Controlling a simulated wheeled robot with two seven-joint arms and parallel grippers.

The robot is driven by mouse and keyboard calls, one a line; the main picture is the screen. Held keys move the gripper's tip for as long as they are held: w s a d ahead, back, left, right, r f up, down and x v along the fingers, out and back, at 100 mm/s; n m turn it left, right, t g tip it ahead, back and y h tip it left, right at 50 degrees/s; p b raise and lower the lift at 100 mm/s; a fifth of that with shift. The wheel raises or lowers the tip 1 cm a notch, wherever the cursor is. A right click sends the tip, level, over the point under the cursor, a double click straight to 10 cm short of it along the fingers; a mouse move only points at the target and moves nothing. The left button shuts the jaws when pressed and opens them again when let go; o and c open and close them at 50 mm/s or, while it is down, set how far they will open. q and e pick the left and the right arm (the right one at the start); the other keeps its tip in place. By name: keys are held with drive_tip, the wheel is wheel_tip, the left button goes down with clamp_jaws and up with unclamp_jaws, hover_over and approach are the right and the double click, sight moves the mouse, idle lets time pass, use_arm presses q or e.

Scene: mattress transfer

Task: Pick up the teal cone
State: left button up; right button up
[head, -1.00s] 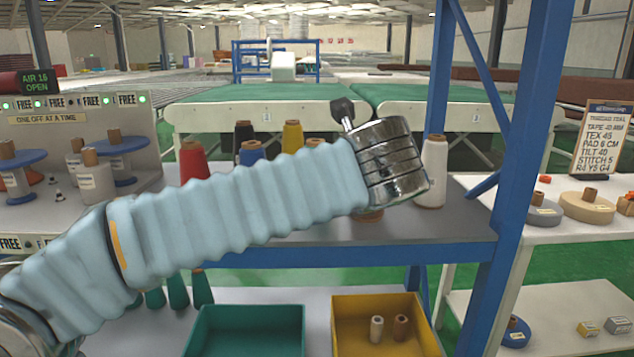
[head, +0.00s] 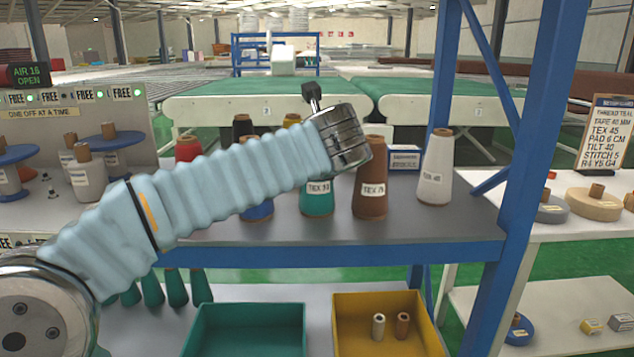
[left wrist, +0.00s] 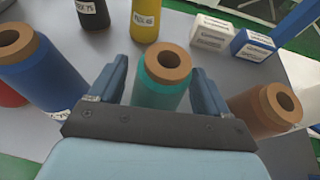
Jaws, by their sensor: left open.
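The teal cone (head: 317,197) stands upright on the grey upper shelf (head: 400,228), with a white label reading TEX and a number partly visible. My arm hides its top in the head view. In the left wrist view the teal cone (left wrist: 163,80) has a brown cardboard core at its top and lies between the fingers of my left gripper (left wrist: 160,85). The jaws are open, one finger on each side, with no clear grip on it. In the head view the left gripper (head: 337,137) is seen as a metal wrist above the cone. The right gripper is not in view.
A brown cone (head: 370,190) stands close right of the teal one, a blue cone (left wrist: 45,75) close left. Black (left wrist: 92,12) and yellow (left wrist: 149,20) cones and small boxes (left wrist: 212,32) stand behind. A white cone (head: 436,170) is near the blue post (head: 530,150).

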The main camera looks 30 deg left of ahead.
use_arm(q)
drive_tip(key=shift+x, duration=0.9)
drive_tip(key=c, duration=1.1)
drive_tip(key=shift+c, duration=0.6)
drive_tip(key=shift+r, duration=0.15)
